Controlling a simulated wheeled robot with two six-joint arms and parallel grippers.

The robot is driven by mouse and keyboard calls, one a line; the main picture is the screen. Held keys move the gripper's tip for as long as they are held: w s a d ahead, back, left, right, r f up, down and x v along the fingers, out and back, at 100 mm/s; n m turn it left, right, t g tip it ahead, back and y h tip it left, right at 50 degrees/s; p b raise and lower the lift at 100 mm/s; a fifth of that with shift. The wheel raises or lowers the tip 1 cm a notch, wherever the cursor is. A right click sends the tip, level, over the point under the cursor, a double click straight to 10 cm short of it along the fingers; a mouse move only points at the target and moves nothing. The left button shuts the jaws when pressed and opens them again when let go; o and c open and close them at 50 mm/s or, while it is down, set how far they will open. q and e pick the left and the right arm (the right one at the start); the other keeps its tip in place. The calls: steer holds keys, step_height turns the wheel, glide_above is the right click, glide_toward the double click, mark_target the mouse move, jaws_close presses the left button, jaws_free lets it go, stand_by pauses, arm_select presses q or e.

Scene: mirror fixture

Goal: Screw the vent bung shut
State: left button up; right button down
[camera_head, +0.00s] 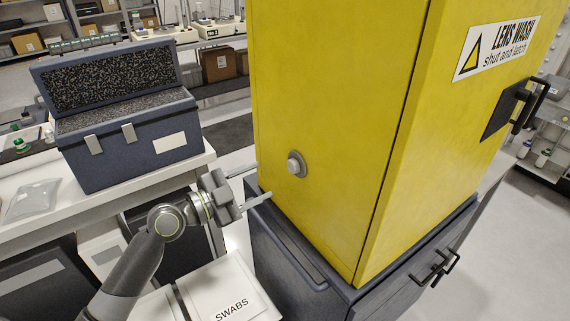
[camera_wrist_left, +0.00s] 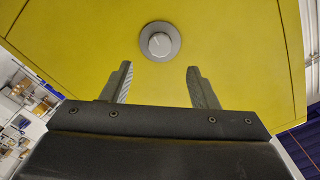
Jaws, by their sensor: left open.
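The vent bung (camera_head: 293,166) is a small light grey knob in a darker grey round collar on the left side wall of the yellow cabinet (camera_head: 330,60). In the left wrist view the vent bung (camera_wrist_left: 159,43) sits ahead of the fingertips, roughly centred between them, on the yellow wall. My left gripper (camera_head: 256,184) is open and empty, apart from the bung and just left of it in the head view. Its two fingers also show in the left wrist view (camera_wrist_left: 160,74). I cannot tell how far the bung is screwed in. My right gripper is not in view.
The cabinet stands on a dark blue-grey base (camera_head: 285,262) with a side rail. A foam-lined open case (camera_head: 120,145) and a clear bag (camera_head: 38,197) lie on the white bench at left. A white SWABS box (camera_head: 222,290) is below my left arm.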

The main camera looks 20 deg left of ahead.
mark_target(291, 167)
arm_select(q)
steer(key=p+x, duration=0.2)
steer(key=x, duration=0.5)
steer(key=shift+w+d+p, duration=0.2)
steer(key=shift+w+p, duration=0.1)
steer(key=shift+w+d, duration=0.25)
steer(key=shift+w, duration=0.05)
steer(key=c, duration=1)
